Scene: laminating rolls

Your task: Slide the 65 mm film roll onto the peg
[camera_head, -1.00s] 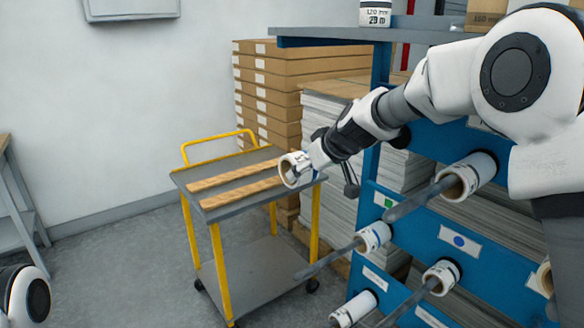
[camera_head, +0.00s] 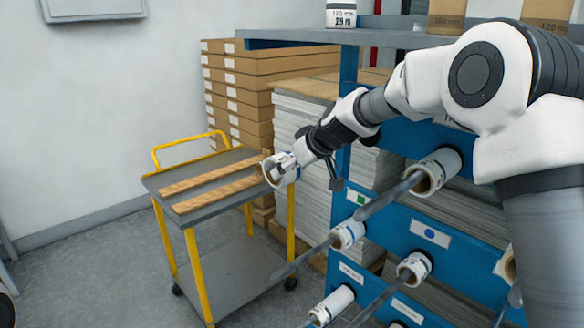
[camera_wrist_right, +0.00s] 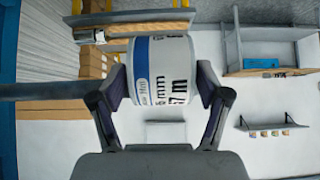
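My right gripper (camera_head: 291,164) is shut on a white film roll (camera_head: 273,174) with a blue band, held in front of the rack near the cart's right corner. In the right wrist view the roll (camera_wrist_right: 165,72) sits between both fingers (camera_wrist_right: 165,98); its printed label is only partly readable, ending in "mm" and "7 m". Several grey pegs stick out of the blue rack, such as an upper peg (camera_head: 384,201) and a lower-left peg (camera_head: 300,265), each with a roll at its base. I cannot tell which peg is meant. My left gripper is out of view.
A yellow-framed cart (camera_head: 158,181) with two wooden strips stands left of the rack (camera_head: 398,235). Rolls sit on the upper peg (camera_head: 437,170), the lower-left peg (camera_head: 348,234) and a lower-middle peg (camera_head: 415,266). A grey rod (camera_wrist_right: 40,90) crosses the wrist view's left side.

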